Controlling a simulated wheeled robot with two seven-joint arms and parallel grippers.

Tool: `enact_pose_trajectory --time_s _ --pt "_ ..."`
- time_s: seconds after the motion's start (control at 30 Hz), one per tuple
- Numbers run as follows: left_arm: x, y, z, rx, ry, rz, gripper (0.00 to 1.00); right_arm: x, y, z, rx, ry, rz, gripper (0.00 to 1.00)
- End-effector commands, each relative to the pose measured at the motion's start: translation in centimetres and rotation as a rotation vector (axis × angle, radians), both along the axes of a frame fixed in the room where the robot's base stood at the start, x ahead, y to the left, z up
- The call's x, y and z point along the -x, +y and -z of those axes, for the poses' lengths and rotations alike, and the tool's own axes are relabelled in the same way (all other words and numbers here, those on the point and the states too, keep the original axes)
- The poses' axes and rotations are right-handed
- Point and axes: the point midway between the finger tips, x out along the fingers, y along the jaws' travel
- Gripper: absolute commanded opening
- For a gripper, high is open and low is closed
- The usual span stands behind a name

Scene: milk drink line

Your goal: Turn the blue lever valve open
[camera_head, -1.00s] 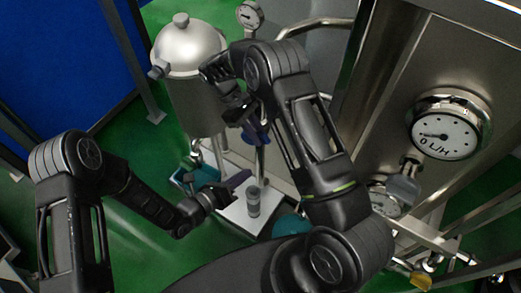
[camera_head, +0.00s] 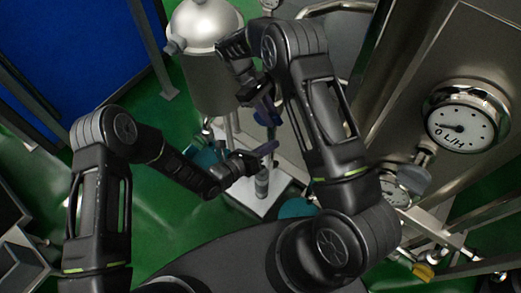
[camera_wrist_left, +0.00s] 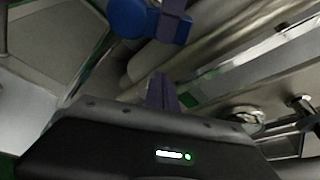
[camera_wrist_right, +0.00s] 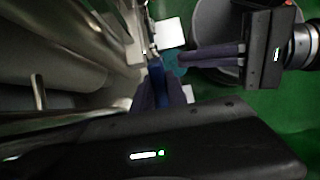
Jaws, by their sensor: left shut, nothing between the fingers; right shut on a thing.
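The blue lever valve (camera_head: 268,118) is on the pipework beside the steel tank, partly hidden by my right gripper. My right gripper (camera_head: 262,103) is shut on the blue lever; in the right wrist view a blue strip of the lever (camera_wrist_right: 156,75) shows between its purple fingers. In the left wrist view the blue lever (camera_wrist_left: 128,18) is at the top, beside a purple finger of my right gripper. My left gripper (camera_head: 272,147) is shut and empty, just below the valve. Its fingers (camera_wrist_left: 162,92) point toward the valve, apart from it.
A steel tank (camera_head: 205,68) stands behind the valve. A white base plate (camera_head: 245,196) with a grey cylindrical fitting (camera_head: 262,184) is below. A steel cabinet with a flow dial (camera_head: 465,118) bounds the right side. Green floor (camera_head: 165,225) is open at the left.

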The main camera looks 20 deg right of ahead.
Motion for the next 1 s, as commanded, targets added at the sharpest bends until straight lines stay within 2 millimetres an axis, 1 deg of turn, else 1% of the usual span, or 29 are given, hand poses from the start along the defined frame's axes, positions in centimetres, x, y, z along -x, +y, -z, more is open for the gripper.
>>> enact_pose_trajectory --time_s 0.03,0.17,0.23,0.4,0.53,0.87,1.0 --pt "-0.3 -1.0 0.3 0.001 0.0 0.001 0.0 0.0 0.0 0.0 0.0 -0.001 -0.001 0.0" --pt "-1.1 -3.4 1.1 0.001 0.0 0.001 0.0 0.0 0.0 0.0 -0.001 -0.001 0.0 0.0" --pt "-2.0 -2.9 -0.2 0.001 -0.003 -0.004 0.0 0.0 0.0 0.0 -0.001 -0.001 0.0 0.0" --pt "-2.8 -2.2 -1.8 0.0 0.0 -0.002 0.0 0.0 0.0 0.0 0.0 -0.001 -0.001 0.0" --pt "-3.0 -2.1 -2.2 -0.001 0.001 0.0 0.0 0.0 0.0 0.0 0.0 -0.001 -0.001 0.0" --pt "-3.1 -2.0 -2.3 0.0 0.002 0.0 0.0 0.0 0.0 0.0 -0.001 -0.001 0.0 0.0" --pt "-3.6 -1.8 -3.1 0.02 0.031 -0.001 0.0 0.0 0.0 0.0 0.0 -0.001 -0.001 0.0"
